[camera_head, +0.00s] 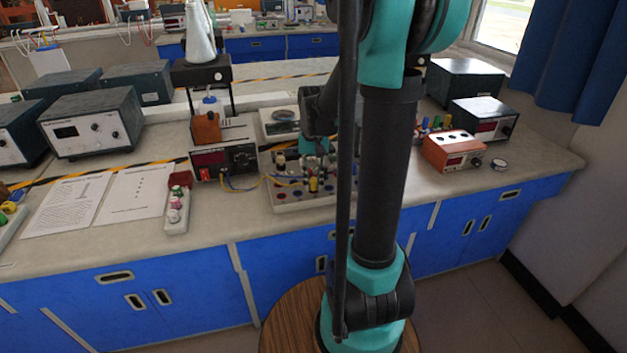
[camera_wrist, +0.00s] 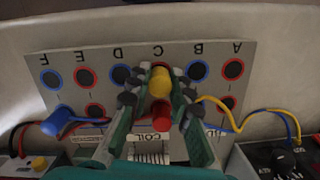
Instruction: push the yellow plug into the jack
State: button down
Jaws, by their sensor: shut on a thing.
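My gripper (camera_wrist: 160,92) is shut on the yellow plug (camera_wrist: 160,80), with a fingertip on either side of it. The plug is over the jack board (camera_wrist: 210,55), at the column marked C. The plug and fingers hide most of the jack there, so I cannot tell how deep the tip sits. A red plug-like piece (camera_wrist: 161,114) is between the fingers, just below the yellow plug in the wrist view. In the head view the yellow plug (camera_head: 313,185) shows small above the board (camera_head: 290,201), partly behind my arm.
Ringed jacks marked A, B, D, E and F flank the plug. A blue plug (camera_wrist: 60,121) lies over the board's left part in the wrist view. Yellow and blue leads (camera_wrist: 215,106) run off right. A power supply (camera_head: 225,160) stands left of the board in the head view.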

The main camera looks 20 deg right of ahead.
jog(key=shift+f, duration=0.25)
jog(key=c, duration=1.3)
grip_release()
jog(key=o, duration=0.4)
jog(key=shift+r, duration=0.1)
jog(key=shift+r, duration=3.15)
